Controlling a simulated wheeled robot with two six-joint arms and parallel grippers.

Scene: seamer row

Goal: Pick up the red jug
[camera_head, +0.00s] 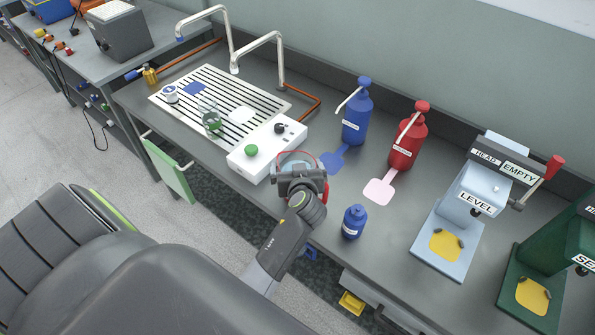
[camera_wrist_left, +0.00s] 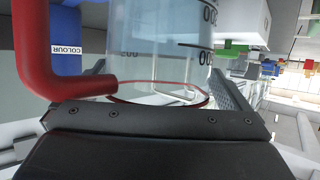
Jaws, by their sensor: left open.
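The red jug is a clear measuring jug with a red rim, red handle and printed scale. In the head view the jug (camera_head: 296,158) stands on the bench by the white control box, partly hidden behind my left gripper (camera_head: 300,172). In the left wrist view the jug (camera_wrist_left: 160,60) fills the middle, between the two fingers of my left gripper (camera_wrist_left: 155,95), with its red handle on the left side. Contact cannot be told. My right gripper is not in view.
A white box (camera_head: 266,148) with green and black knobs is left of the jug. A blue pump bottle (camera_head: 357,115), red pump bottle (camera_head: 408,140) and small blue bottle (camera_head: 354,222) stand to the right. A slatted drain tray (camera_head: 240,88) lies farther left. Two seamers stand at far right.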

